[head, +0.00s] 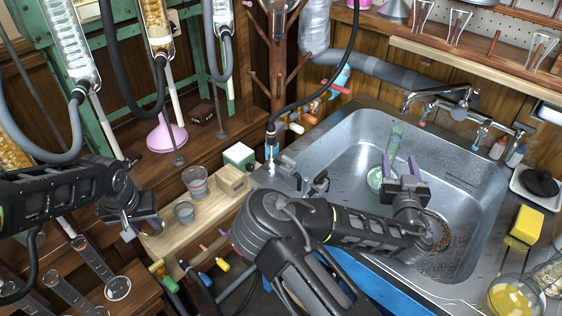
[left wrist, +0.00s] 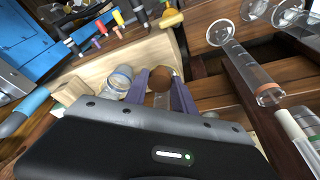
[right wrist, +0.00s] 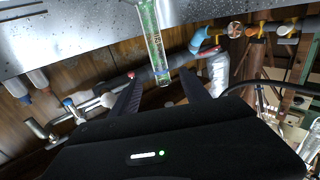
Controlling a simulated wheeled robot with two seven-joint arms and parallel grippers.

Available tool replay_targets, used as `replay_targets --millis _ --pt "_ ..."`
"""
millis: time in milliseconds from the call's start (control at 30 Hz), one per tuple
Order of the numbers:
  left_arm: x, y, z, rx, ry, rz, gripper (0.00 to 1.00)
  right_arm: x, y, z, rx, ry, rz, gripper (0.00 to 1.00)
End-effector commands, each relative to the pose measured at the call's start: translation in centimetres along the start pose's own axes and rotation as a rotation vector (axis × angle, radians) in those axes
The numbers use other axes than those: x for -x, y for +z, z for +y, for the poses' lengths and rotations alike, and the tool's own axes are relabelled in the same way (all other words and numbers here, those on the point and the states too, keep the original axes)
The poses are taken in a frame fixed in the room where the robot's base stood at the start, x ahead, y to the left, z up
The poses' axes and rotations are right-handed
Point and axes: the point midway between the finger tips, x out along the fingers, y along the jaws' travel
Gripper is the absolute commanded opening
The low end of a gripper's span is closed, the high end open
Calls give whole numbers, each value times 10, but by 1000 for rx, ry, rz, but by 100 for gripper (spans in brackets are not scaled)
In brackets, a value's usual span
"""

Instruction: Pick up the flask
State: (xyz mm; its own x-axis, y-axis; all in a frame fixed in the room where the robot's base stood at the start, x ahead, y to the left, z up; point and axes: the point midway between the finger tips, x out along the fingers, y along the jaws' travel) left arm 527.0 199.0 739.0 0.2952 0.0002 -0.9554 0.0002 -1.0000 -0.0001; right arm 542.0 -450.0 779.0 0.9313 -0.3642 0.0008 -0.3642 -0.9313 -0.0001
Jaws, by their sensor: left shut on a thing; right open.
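A glass flask (head: 376,179) with a green-tinted neck stands in the steel sink (head: 345,135). Its neck (right wrist: 152,42) shows in the right wrist view. My right gripper (head: 400,168) is open, with its purple fingers near the flask's neck; I cannot tell whether they touch it. My left gripper (head: 140,228) is at the wooden board's near end. In the left wrist view, its fingers (left wrist: 162,88) are shut on a small glass piece with a brown round top (left wrist: 162,77). The flask's lower part is partly hidden behind my right gripper.
The wooden board (head: 213,207) holds a beaker (head: 195,180), a small cup (head: 184,212) and a wooden block (head: 231,180). Taps (head: 440,102) overhang the sink's back edge. A yellow sponge (head: 525,224) and a glass of yellow liquid (head: 508,297) stand to the right.

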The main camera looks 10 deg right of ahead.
Motion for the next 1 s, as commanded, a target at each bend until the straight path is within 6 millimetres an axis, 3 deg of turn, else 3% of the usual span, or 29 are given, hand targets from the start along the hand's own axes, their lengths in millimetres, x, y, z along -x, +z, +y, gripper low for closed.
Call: replay_targets --millis 67,533,1000 --pt "-8 2 0 0 0 0 0 0 9 0 0 0 0 54" --pt "-8 2 0 0 0 0 0 -4 8 1 1 1 -1 54" --pt "-12 4 0 0 0 0 0 -67 8 1 2 1 -1 54"
